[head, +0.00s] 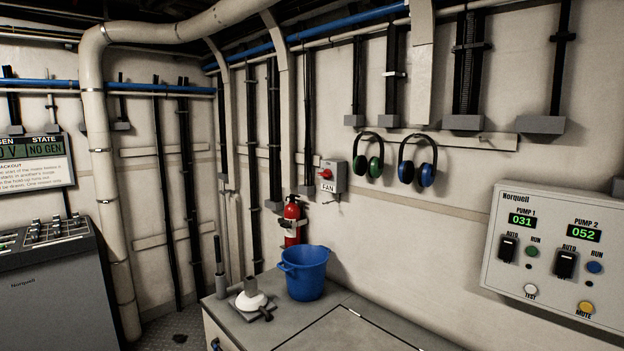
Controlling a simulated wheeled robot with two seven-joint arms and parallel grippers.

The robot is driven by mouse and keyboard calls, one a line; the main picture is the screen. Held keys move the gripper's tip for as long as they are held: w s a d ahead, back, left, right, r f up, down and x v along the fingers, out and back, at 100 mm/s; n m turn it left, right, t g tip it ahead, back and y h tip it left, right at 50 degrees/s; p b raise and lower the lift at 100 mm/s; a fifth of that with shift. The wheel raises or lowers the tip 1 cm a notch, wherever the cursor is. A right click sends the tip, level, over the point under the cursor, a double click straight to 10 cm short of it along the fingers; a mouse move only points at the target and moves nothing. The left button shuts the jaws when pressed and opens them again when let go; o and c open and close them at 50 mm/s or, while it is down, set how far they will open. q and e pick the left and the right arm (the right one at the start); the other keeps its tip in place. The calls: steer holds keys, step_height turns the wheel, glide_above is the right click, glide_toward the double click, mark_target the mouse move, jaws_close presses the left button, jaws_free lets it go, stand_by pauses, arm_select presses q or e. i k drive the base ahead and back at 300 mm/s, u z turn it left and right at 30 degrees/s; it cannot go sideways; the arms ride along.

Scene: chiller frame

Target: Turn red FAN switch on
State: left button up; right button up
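The FAN switch is a grey wall box (340,178) with a red rotary knob (326,174) on its front left. A white label reading FAN (328,187) sits at its lower edge. The box is mounted on the far wall, left of the hanging ear defenders and above the fire extinguisher. The exact angle of the knob is too small to tell. Neither of my grippers shows in the head view.
A grey counter (385,330) stands below, bearing a blue bucket (305,275) under the switch. A fire extinguisher (291,222) and ear defenders (417,165) hang on the wall. A pump panel (553,255) is at right, a grey console (55,290) at left.

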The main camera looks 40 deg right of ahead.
mark_target(326, 174)
steer(key=u, duration=0.05)
steer(key=i, duration=2.05)
steer(key=z, duration=3.05)
